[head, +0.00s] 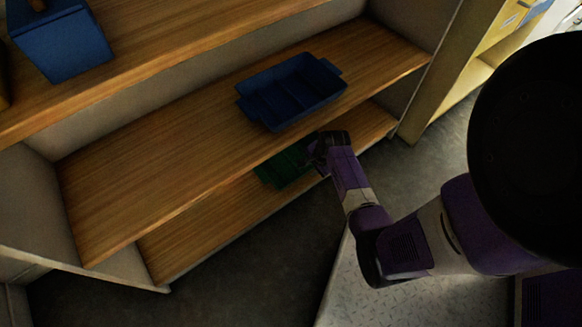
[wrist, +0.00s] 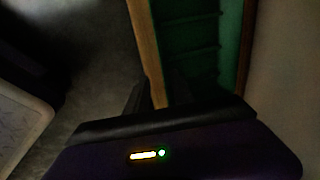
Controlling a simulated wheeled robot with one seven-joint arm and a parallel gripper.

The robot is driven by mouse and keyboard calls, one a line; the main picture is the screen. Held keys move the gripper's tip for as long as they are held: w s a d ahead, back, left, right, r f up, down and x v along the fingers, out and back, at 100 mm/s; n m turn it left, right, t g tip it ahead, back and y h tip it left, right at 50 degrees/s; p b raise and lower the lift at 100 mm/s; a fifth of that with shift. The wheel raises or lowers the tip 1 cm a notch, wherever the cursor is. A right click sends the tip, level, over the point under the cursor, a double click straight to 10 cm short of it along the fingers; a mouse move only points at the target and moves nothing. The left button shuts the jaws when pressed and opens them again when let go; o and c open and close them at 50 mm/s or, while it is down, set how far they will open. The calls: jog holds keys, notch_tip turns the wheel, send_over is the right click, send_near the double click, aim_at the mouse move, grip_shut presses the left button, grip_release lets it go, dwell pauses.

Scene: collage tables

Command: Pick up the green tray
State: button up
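The green tray (head: 285,165) lies on the lowest wooden shelf, partly hidden by the shelf above and by my gripper. In the wrist view the green tray (wrist: 188,42) is dark, with its inside and a brighter green right side showing. My gripper (head: 318,153) is at the right end of the tray, by the shelf's front edge. In the wrist view my gripper (wrist: 157,93) has two dark fingers apart, with a strip of wood visible between them. I see nothing held. Whether a finger touches the tray is too dark to tell.
A blue tray (head: 290,90) sits on the middle shelf (head: 150,165), just above my gripper. A blue box (head: 62,45) stands on the upper shelf. The lowest shelf (head: 200,230) is bare left of the green tray. Grey floor lies in front.

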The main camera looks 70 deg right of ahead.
jog(key=shift+m, duration=0.3)
jog(key=shift+d+b+x, duration=0.2)
jog(key=shift+b+x, duration=0.65)
jog(key=shift+x, duration=0.55)
jog(key=shift+d+b+x, duration=0.15)
jog(key=shift+b+x, duration=0.7)
jog(key=shift+x, duration=0.55)
jog(key=shift+d+b+x, duration=0.2)
jog(key=shift+b+x, duration=0.65)
jog(key=shift+x, duration=0.6)
jog(key=shift+f, duration=0.2)
jog(key=shift+s, duration=0.1)
grip_shut()
